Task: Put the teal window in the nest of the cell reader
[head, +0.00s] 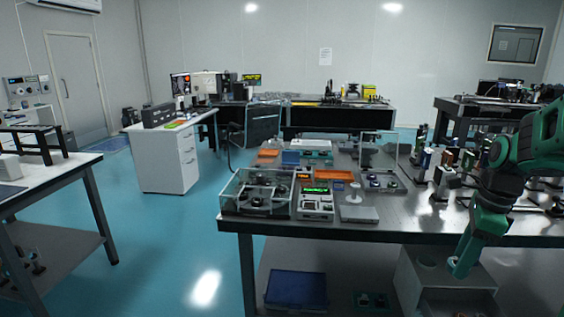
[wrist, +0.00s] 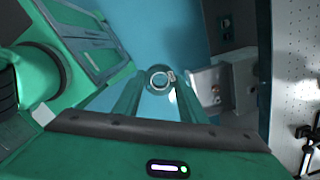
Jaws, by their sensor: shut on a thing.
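My gripper (wrist: 158,84) shows in the wrist view with its two fingers closing on a small round ring-shaped piece, the teal window (wrist: 159,79). The window is held at the fingertips, clear of any surface, with floor behind it. In the head view my green arm hangs at the right, in front of the table's front edge; the window cannot be made out there. A small instrument with a lit green display (head: 317,191) stands on the table left of my arm. It may be the cell reader, but its nest is too small to tell.
A blue bin (head: 297,290) sits below.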

